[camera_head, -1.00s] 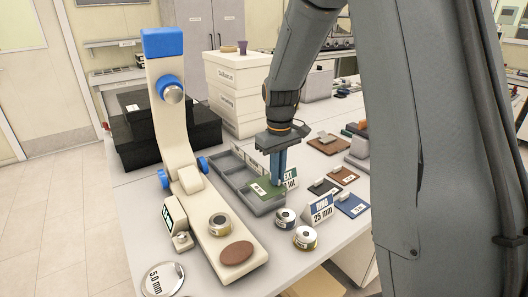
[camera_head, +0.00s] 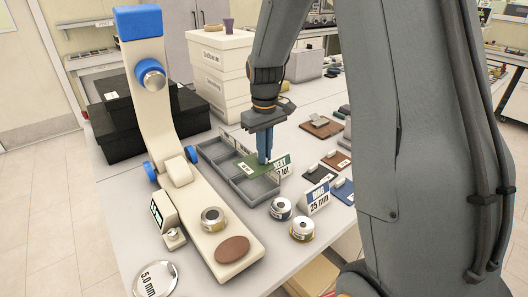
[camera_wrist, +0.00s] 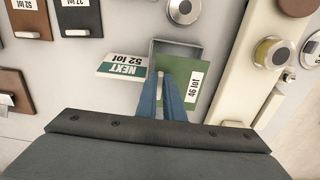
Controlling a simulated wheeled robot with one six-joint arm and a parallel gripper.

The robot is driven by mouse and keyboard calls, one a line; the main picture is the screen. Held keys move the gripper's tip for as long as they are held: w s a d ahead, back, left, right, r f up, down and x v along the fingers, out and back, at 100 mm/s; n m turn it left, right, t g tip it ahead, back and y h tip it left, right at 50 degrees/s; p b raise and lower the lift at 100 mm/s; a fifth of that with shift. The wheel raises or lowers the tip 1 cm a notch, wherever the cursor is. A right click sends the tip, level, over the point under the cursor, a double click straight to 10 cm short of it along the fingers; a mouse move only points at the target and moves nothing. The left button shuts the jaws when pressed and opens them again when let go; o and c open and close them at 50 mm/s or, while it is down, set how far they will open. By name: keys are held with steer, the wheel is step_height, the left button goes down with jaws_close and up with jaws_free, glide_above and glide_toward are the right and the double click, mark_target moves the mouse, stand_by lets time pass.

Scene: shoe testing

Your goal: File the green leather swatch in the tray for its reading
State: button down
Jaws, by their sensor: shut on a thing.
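The green leather swatch (camera_head: 243,168) is a flat piece with a white label, which reads "46 lot" in the wrist view (camera_wrist: 192,87). My gripper (camera_head: 264,160) points down and is shut on its small tab. The swatch is over the grey divided tray (camera_head: 256,190), around its middle, with the front compartment uncovered and empty. I cannot tell whether the swatch touches the tray. In the wrist view the blue fingers (camera_wrist: 172,95) and the swatch hide most of the tray; one end compartment (camera_wrist: 178,47) shows beyond them.
A "NEXT 52 lot" sign (camera_head: 282,166) stands close beside the tray. A cream gauge stand (camera_head: 180,185) with a brown disc (camera_head: 232,249) runs along its left. Two metal cylinders, a "25 mm" sign (camera_head: 316,197) and other swatches (camera_head: 336,160) lie to the front and right.

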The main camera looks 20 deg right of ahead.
steer(key=shift+f+b, duration=1.35)
steer(key=shift+f, duration=1.55)
steer(key=shift+p, duration=0.65)
steer(key=shift+f+b, duration=0.4)
steer(key=shift+f, duration=0.55)
steer(key=c, duration=1.8)
jaws_free()
